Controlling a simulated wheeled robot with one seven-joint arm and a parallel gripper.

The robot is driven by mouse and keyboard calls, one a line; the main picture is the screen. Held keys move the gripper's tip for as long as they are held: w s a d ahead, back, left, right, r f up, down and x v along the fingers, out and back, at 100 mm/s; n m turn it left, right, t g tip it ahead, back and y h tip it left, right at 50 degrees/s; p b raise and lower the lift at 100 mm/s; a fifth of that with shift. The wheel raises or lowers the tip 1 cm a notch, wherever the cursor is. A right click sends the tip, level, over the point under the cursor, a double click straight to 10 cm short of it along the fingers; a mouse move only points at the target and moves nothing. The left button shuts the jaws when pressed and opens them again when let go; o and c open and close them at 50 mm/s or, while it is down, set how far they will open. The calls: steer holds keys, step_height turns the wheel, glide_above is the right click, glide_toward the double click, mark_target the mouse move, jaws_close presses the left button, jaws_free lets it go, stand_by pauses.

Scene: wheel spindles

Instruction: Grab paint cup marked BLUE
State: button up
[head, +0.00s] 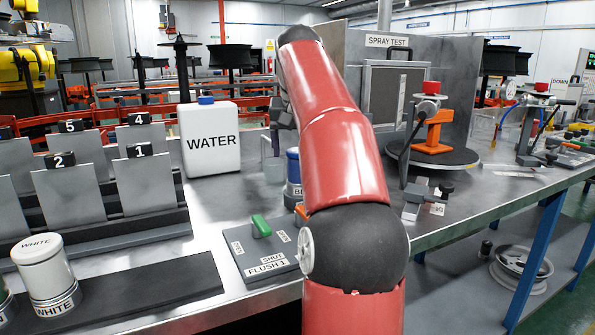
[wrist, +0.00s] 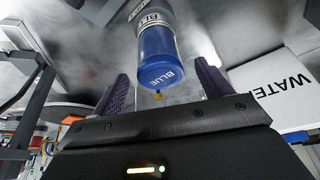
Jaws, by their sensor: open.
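The paint cup marked BLUE (wrist: 158,48) shows in the wrist view with a blue body, a label band and BLUE lettering on its end. It lies ahead of and between the two fingers of my gripper (wrist: 157,88), which is open with purple finger pads. I see no contact between the pads and the cup. In the head view the cup (head: 293,172) is mostly hidden behind my red arm, beside the white WATER container (head: 210,138). My gripper is hidden behind the arm in the head view.
A cup marked WHITE (head: 45,270) stands at the front left on a dark mat. Numbered panels (head: 68,195) stand behind it. A FLUSH 1 block (head: 262,250) with a green handle lies near the arm. The spray test stand (head: 432,140) is at right.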

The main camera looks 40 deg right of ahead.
steer(key=b+x, duration=0.1)
steer(key=x, duration=0.4)
steer(key=shift+c, duration=0.3)
steer(key=shift+r, duration=0.1)
steer(key=c, duration=1.2)
